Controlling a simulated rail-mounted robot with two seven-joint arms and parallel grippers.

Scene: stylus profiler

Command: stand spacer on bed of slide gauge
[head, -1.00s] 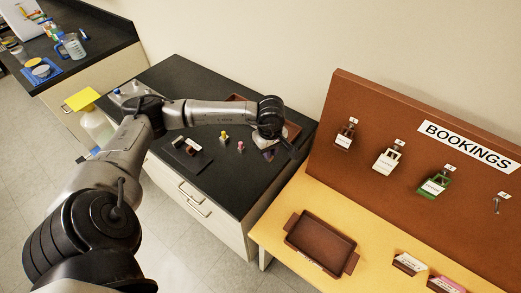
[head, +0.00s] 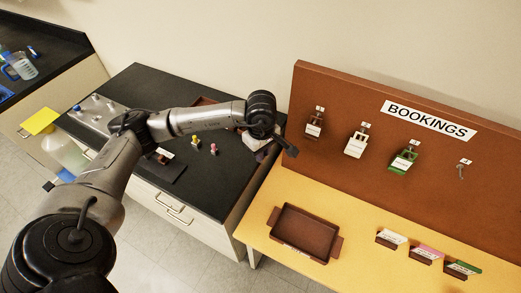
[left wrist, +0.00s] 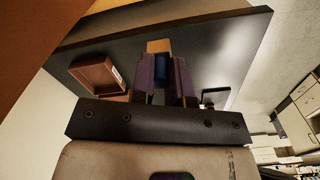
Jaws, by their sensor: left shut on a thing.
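My left gripper (left wrist: 163,80) is shut on a small piece (left wrist: 161,68), which shows blue between the fingers in the left wrist view. An orange-tan surface shows just past the fingertips; I cannot tell if it is part of the held piece. In the head view my left wrist hangs over the right end of the black bench, close to the brown board, and its fingers are mostly hidden. I cannot make out the slide gauge for sure; a dark flat fixture (head: 168,172) lies at the bench's front, partly behind my arm. My right gripper is not in view.
The black bench (head: 205,185) also carries a yellow peg (head: 195,141) and a pink peg (head: 213,149). A brown tray (head: 277,232) lies on the yellow table (head: 262,212) at right. The BOOKINGS board (head: 345,100) stands upright beside the bench.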

